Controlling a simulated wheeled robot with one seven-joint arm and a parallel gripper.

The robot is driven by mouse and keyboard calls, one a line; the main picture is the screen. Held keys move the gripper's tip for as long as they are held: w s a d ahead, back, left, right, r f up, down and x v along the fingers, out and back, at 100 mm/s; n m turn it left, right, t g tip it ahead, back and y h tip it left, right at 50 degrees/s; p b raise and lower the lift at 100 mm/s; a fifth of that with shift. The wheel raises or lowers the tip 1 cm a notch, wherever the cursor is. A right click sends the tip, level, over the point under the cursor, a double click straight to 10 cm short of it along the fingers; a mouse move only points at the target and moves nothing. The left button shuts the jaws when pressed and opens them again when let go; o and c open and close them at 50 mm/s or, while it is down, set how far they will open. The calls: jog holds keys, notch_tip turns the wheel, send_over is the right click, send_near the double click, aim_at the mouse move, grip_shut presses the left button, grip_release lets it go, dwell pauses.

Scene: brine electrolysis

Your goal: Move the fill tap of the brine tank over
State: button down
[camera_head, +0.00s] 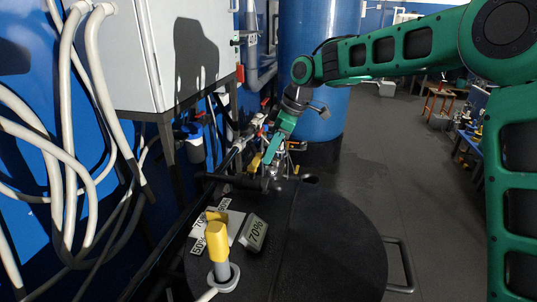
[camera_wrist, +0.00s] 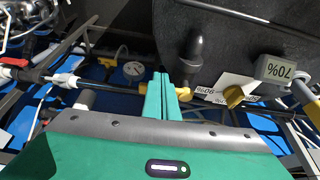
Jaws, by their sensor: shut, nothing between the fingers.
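My gripper (camera_head: 271,170) is at the far edge of the black tank's round lid (camera_head: 325,240), reaching down from my green arm. In the wrist view its green fingers (camera_wrist: 160,94) are together with nothing between them. A yellow tap handle (camera_wrist: 184,93) shows just right of the fingertips, at the tank edge beside the pipework. I cannot tell whether the fingers touch it. Yellow also shows beside the gripper in the head view (camera_head: 255,162). The tap's body is mostly hidden behind the fingers.
A grey display reading 70% (camera_head: 254,233) and a yellow-topped probe (camera_head: 217,243) stand on the lid. A dark knob (camera_wrist: 194,50) rises close to the fingers. A white cabinet (camera_head: 165,55) and blue tank (camera_head: 312,70) stand behind.

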jog(key=s+d+r, duration=0.1)
jog(key=d+r, duration=0.6)
jog(key=r, duration=0.2)
jog(key=s+d+f+m+h, duration=0.2)
jog(key=s+d+m, duration=0.4)
jog(key=d, duration=0.7)
jog(key=s+d+f+m+h, duration=0.1)
jog(key=s+d+f+m, duration=0.1)
jog(key=s+d+m, duration=0.75)
jog(key=s+d+f+m, duration=0.3)
jog(key=s+d, duration=0.5)
jog(key=s, duration=0.3)
jog(key=s+d+f+m+h, duration=0.1)
jog(key=s+d+f+m, duration=0.3)
jog(key=s, duration=0.7)
jog(key=d+f, duration=0.2)
jog(key=d, duration=0.2)
jog(key=shift+s+f+g, duration=0.25)
jog(key=shift+s+g, duration=0.15)
jog(key=shift+m, duration=0.25)
